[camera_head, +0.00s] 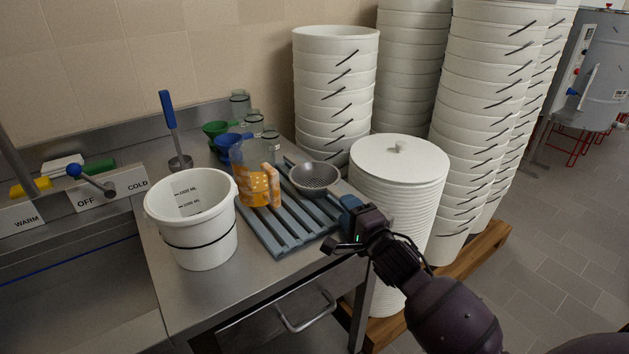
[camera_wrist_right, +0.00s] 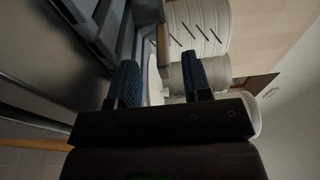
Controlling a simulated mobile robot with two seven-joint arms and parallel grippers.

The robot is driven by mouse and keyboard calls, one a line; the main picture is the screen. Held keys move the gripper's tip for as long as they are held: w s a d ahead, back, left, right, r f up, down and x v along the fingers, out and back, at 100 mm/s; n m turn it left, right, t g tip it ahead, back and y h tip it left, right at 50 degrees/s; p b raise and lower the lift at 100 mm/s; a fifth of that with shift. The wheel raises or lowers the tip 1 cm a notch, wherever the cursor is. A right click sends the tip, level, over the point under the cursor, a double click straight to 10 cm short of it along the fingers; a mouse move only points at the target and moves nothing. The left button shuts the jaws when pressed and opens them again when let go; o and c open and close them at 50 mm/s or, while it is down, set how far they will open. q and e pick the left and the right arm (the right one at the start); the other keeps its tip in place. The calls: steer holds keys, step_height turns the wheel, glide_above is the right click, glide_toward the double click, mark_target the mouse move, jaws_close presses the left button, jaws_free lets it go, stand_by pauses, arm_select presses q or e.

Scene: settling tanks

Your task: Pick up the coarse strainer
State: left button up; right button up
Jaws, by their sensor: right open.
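The coarse strainer (camera_head: 315,178) is a round grey mesh bowl. It rests at the back right of the blue-grey slatted rack (camera_head: 283,222) on the steel counter. My left gripper is out of view.
An orange-patterned jug (camera_head: 258,186) stands on the rack, left of the strainer. A white bucket (camera_head: 190,243) stands left of the rack. Green (camera_head: 216,130) and blue funnels and glass jars are behind. A lidded white stack (camera_head: 398,172) stands close on the right.

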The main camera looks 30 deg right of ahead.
mark_target(335, 197)
steer(key=shift+w, duration=2.3)
steer(key=shift+r, duration=0.1)
steer(key=shift+c, duration=0.2)
jaws_close()
